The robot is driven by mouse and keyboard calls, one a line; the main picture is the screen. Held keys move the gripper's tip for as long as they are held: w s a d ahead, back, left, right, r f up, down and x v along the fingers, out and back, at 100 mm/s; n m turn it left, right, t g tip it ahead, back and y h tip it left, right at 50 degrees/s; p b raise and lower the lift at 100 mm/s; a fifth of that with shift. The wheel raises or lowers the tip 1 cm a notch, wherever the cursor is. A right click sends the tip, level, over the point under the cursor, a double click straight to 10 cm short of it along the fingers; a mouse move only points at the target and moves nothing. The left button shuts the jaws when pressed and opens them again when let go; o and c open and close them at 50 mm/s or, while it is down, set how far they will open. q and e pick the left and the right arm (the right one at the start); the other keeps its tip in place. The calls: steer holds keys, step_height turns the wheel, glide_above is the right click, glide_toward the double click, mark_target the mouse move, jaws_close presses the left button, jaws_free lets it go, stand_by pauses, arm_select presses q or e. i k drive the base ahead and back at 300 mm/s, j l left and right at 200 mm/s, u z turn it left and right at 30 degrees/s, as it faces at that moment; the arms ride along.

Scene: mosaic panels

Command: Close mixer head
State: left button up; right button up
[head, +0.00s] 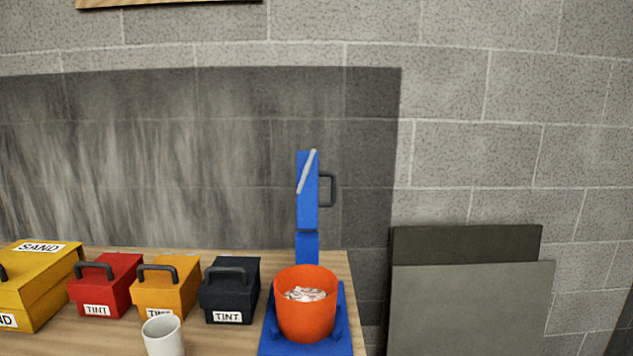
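A blue mixer stands at the right end of the wooden table in the head view. Its head (307,207) is raised upright, with a light grey rod (307,171) slanting across its upper part and a dark handle (330,189) on its right side. An orange bowl (305,314) with whitish contents sits on the blue mixer base (276,345), in front of the raised head. Neither of my grippers shows in this view.
Left of the mixer are a black tint box (231,285), an orange tint box (167,288), a red tint box (105,284) and a yellow sand box (38,284). A white cup (163,338) stands in front. Grey panels (470,305) lean on the wall at right.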

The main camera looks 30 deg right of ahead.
mark_target(317, 190)
steer(key=i+l+z, duration=0.1)
steer(key=l+z, duration=0.35)
steer(key=l, duration=0.5)
steer(key=k+l+z, duration=0.15)
steer(key=k+z, duration=0.3)
steer(key=i, duration=0.1)
